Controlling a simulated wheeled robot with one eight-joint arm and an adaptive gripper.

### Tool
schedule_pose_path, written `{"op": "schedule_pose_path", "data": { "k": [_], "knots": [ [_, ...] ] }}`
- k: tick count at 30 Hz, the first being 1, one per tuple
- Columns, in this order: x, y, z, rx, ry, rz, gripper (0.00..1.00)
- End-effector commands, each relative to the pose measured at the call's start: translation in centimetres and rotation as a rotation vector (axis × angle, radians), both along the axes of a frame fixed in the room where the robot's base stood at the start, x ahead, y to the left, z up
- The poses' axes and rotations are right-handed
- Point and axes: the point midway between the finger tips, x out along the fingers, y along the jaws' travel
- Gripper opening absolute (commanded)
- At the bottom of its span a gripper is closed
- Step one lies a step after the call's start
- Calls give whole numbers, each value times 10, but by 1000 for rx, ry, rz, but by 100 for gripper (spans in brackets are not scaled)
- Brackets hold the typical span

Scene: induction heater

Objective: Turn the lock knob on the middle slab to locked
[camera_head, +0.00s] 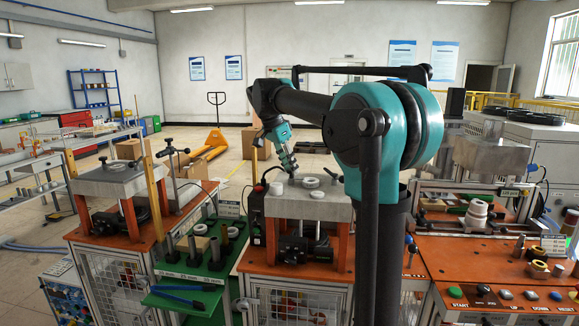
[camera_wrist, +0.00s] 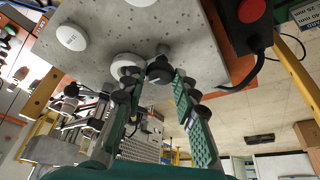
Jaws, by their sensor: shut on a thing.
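The middle slab (camera_head: 290,207) is a speckled grey block on orange legs in the head view. It fills the upper part of the wrist view (camera_wrist: 110,35). My gripper (camera_head: 291,172) reaches down to the slab's back left part. In the wrist view my gripper (camera_wrist: 147,75) has its fingertips converging at the slab's edge, shut on the lock knob. The knob is dark and mostly hidden between the fingertips, so its turned position cannot be read. White round pieces, one of them a ring (camera_head: 311,183), sit on the slab near my gripper.
A control box with a red button (camera_wrist: 251,10) stands close beside the slab. A similar slab (camera_head: 108,178) is at left, with a yellow post (camera_head: 155,188) between. A green tray (camera_head: 185,292) with tools is at front left.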

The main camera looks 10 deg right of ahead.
Motion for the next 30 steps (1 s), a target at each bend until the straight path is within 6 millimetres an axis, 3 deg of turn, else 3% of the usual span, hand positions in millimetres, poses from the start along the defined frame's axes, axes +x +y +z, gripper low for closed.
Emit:
{"op": "schedule_pose_path", "data": {
  "k": [5, 6, 10, 22, 30],
  "knots": [
    [0, 0, -1, 0, 1, 0, 0],
    [0, 0, -1, 0, 1, 0, 32],
    [0, 0, 0, 1, 1, 1, 48],
    [-1, 2, 5, 0, 1, 2, 49],
    [-9, 19, 49, 1, 1, 3, 49]
  ]
}}
